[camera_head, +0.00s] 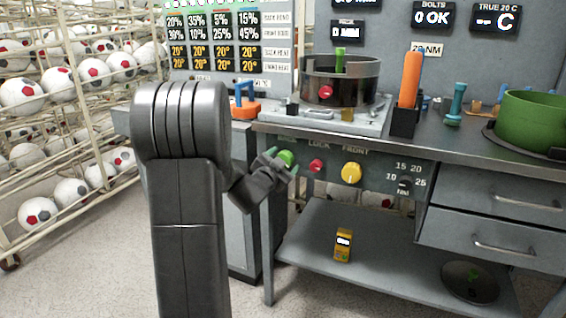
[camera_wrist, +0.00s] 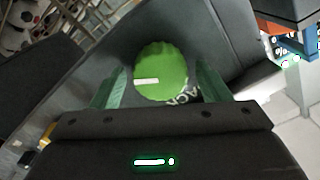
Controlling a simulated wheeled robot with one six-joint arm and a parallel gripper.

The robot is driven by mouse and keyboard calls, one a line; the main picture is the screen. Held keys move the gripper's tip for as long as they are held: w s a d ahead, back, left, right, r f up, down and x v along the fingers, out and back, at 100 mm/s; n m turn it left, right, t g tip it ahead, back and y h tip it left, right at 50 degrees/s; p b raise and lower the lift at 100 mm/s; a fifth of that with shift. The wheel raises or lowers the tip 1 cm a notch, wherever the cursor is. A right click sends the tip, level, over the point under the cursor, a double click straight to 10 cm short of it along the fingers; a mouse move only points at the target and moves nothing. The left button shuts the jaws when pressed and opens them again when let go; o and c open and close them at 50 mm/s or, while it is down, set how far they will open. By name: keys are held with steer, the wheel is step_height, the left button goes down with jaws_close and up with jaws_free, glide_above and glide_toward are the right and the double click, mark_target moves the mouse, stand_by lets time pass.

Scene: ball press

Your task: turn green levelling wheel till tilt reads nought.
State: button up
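The green levelling wheel (camera_head: 286,157) is on the bench's front panel at its left end, partly covered by my gripper (camera_head: 281,166). In the wrist view the green wheel (camera_wrist: 161,62) has a scalloped rim and a white mark pointing left. My gripper (camera_wrist: 161,82) is open, with one greenish finger on each side of the wheel. A gap shows between each finger and the rim. Lettering on the panel beside the wheel is partly hidden. I cannot make out a tilt reading in either view.
A red knob (camera_head: 316,165), a yellow knob (camera_head: 351,173) and a small dial (camera_head: 404,182) sit to the right on the same panel. The bench top (camera_head: 440,147) overhangs them. A yellow device (camera_head: 343,245) stands on the lower shelf. A ball rack (camera_head: 70,115) is at left.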

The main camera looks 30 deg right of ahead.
steer(key=p+v, duration=0.2)
steer(key=v, duration=1.2)
steer(key=shift+w+d, duration=0.1)
steer(key=shift+w, duration=0.05)
steer(key=b+x, duration=0.2)
steer(key=x, duration=1.1)
steer(key=shift+w+d, duration=0.25)
steer(key=shift+d, duration=0.1)
steer(key=shift+a, duration=0.1)
